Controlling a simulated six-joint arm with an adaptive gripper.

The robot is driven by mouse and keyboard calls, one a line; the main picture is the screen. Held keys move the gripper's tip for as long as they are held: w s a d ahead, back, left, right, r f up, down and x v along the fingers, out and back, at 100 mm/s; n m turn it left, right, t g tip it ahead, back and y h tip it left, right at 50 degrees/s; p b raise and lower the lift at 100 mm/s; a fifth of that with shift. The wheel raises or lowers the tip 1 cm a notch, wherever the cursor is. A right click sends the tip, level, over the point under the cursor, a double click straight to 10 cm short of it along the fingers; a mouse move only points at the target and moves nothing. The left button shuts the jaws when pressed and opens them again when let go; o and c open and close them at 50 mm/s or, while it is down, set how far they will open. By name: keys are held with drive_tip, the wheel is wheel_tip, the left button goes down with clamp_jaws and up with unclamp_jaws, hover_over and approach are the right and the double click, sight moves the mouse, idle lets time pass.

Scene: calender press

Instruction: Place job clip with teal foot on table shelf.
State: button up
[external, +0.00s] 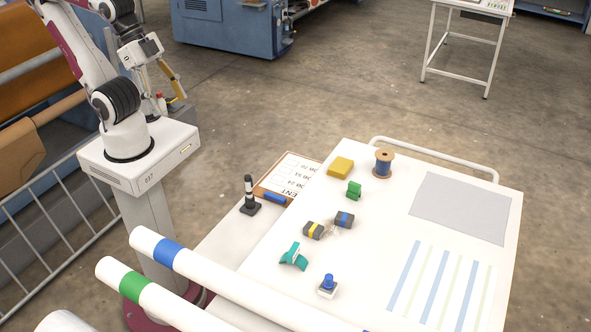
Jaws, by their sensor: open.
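A teal piece (293,257) with a flared, curved foot and a lighter upright part sits on the white table (390,165), left of its middle. It looks like the job clip with the teal foot. My gripper (159,104) is at the upper left beside my base, far from the table and from the teal piece. It is open, and I see nothing held in it. A pale shelf-like surface (225,240) runs along the table's left side; I cannot tell if it is the table shelf.
Near the teal piece are grey blocks with yellow (313,230) and blue (344,220) bands and a blue-topped piece (328,285). A green piece (354,190), yellow block (341,167) and spool (383,163) stand farther back. White rolls (215,280) cross the front left.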

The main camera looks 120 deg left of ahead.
drive_tip(key=shift+w, duration=0.1)
drive_tip(key=t, duration=0.6)
hover_over(276, 257)
drive_tip(key=s+a, duration=0.1)
wheel_tip(276, 257, down, 12)
drive_tip(key=w+f+t, duration=0.1)
drive_tip(key=f, duration=0.4)
drive_tip(key=w+f+t, duration=0.1)
drive_tip(key=f, duration=0.4)
drive_tip(key=w+f+t, duration=0.1)
drive_tip(key=f+t, duration=0.1)
drive_tip(key=f, duration=0.4)
drive_tip(key=shift+w+d+n, duration=0.2)
drive_tip(key=shift+d+n, duration=0.1)
drive_tip(key=shift+d, duration=0.05)
drive_tip(key=shift+t, duration=0.7)
drive_tip(key=s+f, duration=0.4)
drive_tip(key=shift+d+f, duration=0.1)
drive_tip(key=shift+f, duration=0.25)
drive_tip(key=shift+s+f, duration=0.35)
drive_tip(key=shift+s, duration=0.15)
drive_tip(key=shift+w, duration=0.15)
drive_tip(key=shift+w, duration=1.2)
